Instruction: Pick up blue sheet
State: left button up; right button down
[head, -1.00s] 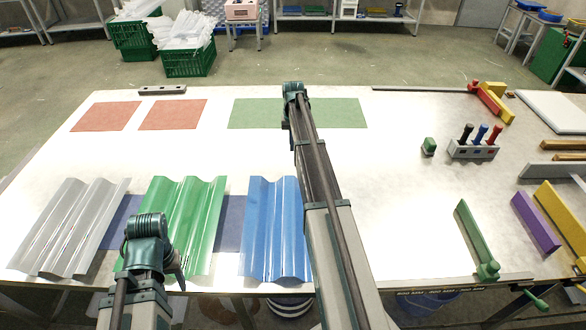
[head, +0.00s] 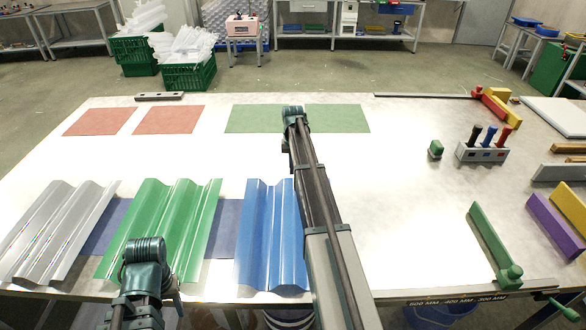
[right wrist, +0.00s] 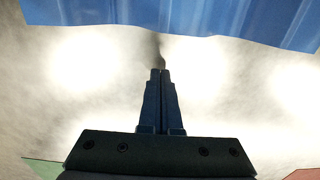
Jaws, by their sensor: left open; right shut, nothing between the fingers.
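The blue corrugated sheet (head: 268,240) lies near the table's front edge, right of the green sheet, with my right arm passing along its right side. The right wrist view also shows the blue sheet (right wrist: 190,14) across the top. My right gripper (right wrist: 160,72) is shut and empty, its tips just below the sheet's edge in that view, apart from it in the picture. In the head view the right fingers are hidden. My left gripper (head: 173,283) is open, over the front of the green corrugated sheet (head: 165,215); its fingers are partly hidden by the wrist.
A grey corrugated sheet (head: 55,230) lies at the left. Red mats (head: 98,120) and green mats (head: 335,118) lie at the back. A holder with several coloured handles (head: 482,152) and a green bar (head: 490,238) are at the right. The table's middle is clear.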

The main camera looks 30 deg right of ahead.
aim_at(293, 194)
jog(key=s, duration=0.1)
jog(key=s+a, duration=0.2)
jog(key=shift+s+r, duration=0.2)
jog(key=shift+r, duration=0.05)
jog(key=s+a, duration=0.1)
jog(key=s, duration=0.1)
jog(key=s+a, duration=0.2)
jog(key=s, duration=0.1)
jog(key=s+a, duration=0.2)
jog(key=s, duration=0.1)
jog(key=shift+s, duration=0.1)
